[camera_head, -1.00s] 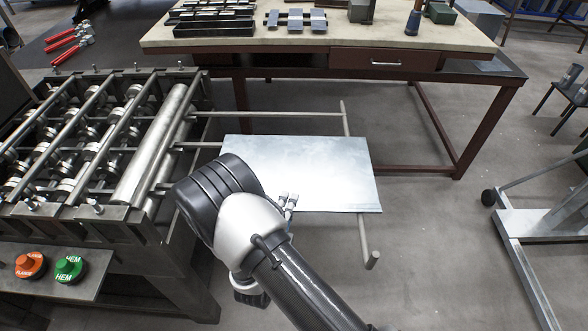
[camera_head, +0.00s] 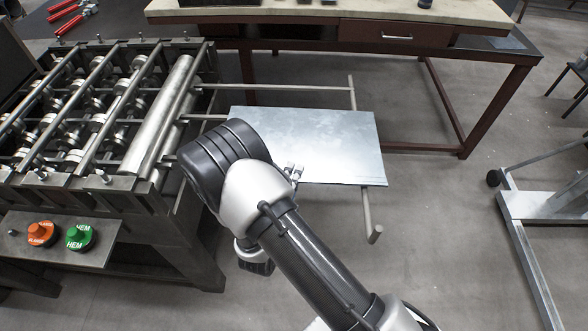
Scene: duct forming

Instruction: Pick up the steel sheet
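The steel sheet (camera_head: 325,135) is a flat, bright rectangle. It lies level on the rails of the outfeed rack (camera_head: 352,92), to the right of the roll-forming machine. My arm reaches up from the bottom, and its wrist covers the sheet's near left corner. Small metallic parts of my gripper (camera_head: 293,172) show just over the sheet's near edge, to the right of the wrist. The rest of the gripper is hidden behind the wrist. I cannot tell whether the fingers are open or closed on the edge.
The forming machine (camera_head: 95,120) stands at left, with an orange flange button (camera_head: 41,232) and a green hem button (camera_head: 78,236) in front. A workbench (camera_head: 400,62) stands behind the sheet. A wheeled metal frame (camera_head: 540,205) is at right. The floor between is clear.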

